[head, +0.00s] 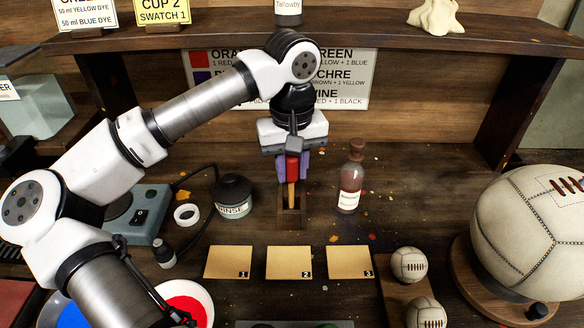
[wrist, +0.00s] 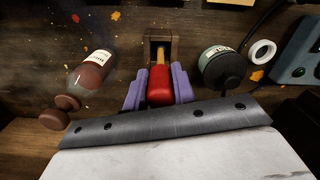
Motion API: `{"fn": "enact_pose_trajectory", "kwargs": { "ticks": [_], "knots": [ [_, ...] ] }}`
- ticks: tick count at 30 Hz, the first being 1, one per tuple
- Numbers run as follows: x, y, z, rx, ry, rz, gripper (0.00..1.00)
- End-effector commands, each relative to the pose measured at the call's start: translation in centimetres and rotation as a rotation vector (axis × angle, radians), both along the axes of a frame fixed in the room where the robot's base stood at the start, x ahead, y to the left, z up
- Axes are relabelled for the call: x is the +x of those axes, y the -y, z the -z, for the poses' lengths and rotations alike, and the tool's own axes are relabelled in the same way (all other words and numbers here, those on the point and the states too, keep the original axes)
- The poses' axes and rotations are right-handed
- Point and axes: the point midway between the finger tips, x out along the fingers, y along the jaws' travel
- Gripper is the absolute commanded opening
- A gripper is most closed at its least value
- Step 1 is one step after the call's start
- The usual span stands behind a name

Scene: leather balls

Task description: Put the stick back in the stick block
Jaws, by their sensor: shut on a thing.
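My gripper (head: 292,166) has purple fingers and is shut on the stick. The stick has a red upper part (head: 292,168) and a tan lower shaft pointing down; in the wrist view the red part (wrist: 160,86) sits between the purple fingers (wrist: 159,92). The stick block (head: 291,222) is a small dark brown wooden block directly below. In the wrist view the shaft tip overlaps the opening of the stick block (wrist: 148,42). I cannot tell how deep the tip is in the opening.
A brown bottle (head: 350,185) stands close on the right and a dark rinse jar (head: 233,196) on the left. Numbered cards (head: 289,262) lie in front. Small balls (head: 409,265) and a large ball (head: 530,225) are at the right. A shelf (head: 400,38) runs overhead.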

Motion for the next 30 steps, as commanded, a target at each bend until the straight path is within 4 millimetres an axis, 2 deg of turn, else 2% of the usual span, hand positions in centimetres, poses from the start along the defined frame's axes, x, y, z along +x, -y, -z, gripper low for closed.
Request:
{"fn": "enact_pose_trajectory", "kwargs": {
  "ticks": [3,14,15,19,30],
  "knots": [
    [-0.05,0.02,0.94,-0.001,0.0,0.001,0.03],
    [-0.01,0.02,1.48,0.0,0.001,0.001,0.03],
    [-0.02,0.01,1.31,0.0,0.001,0.001,0.3],
    [-0.01,0.02,1.27,0.0,0.001,0.001,0.47],
    [-0.02,0.01,0.83,0.0,0.001,0.001,0.48]
  ]
}}
